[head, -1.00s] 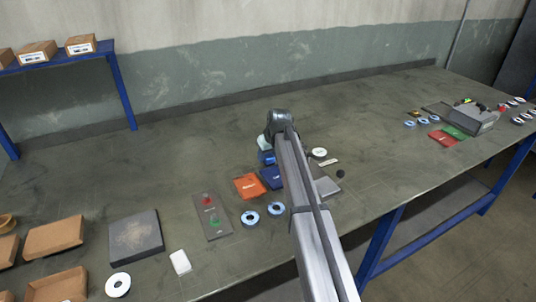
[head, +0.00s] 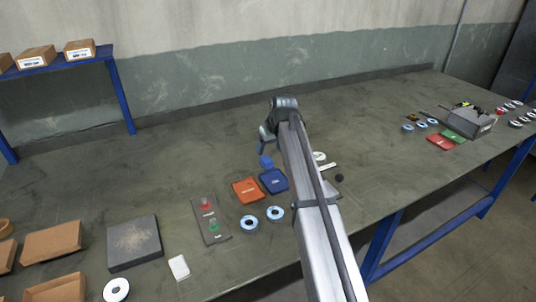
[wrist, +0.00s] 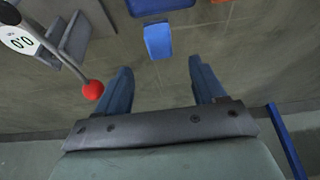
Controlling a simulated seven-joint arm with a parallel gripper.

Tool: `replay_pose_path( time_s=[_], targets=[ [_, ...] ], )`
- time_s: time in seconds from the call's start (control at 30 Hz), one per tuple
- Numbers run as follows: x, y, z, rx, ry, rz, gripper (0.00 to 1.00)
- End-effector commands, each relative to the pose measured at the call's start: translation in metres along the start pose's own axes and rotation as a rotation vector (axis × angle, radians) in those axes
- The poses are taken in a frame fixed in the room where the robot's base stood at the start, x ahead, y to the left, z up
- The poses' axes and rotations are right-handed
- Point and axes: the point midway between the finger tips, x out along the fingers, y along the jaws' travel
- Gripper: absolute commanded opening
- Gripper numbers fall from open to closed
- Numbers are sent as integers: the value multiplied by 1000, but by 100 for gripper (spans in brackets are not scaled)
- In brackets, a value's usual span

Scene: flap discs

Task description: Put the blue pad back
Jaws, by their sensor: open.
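A small blue block (head: 266,162), which looks like the blue pad, lies on the bench just behind a flat dark blue box (head: 273,180) with a label. In the wrist view the blue block (wrist: 158,41) lies just beyond the fingertips, centred between them, and a blue edge of the box (wrist: 160,5) shows behind it. My gripper (head: 266,148) is open and empty, on the far side of the block and apart from it. In the wrist view the two blue fingers of my gripper (wrist: 160,75) are spread wide with bare bench between them.
A labelled orange box (head: 246,190) stands left of the blue one. A gauge with a white dial (wrist: 18,40) and a red-balled lever (wrist: 93,90) is close to the left finger. Blue-white discs (head: 249,224) lie in front. The bench behind my gripper is clear.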

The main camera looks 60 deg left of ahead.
Motion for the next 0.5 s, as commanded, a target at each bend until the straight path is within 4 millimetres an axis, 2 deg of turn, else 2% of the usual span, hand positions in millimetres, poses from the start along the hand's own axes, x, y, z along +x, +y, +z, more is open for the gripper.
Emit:
replay_pose_path(
  time_s=[0.03, 0.2, 0.5],
  targets=[
    [-10, 0, 0, 0, 2, 0, 69],
    [-32, 0, 0, 0, 1, 0, 69],
    [-44, 0, 0, 0, 0, 0, 69]
  ],
)
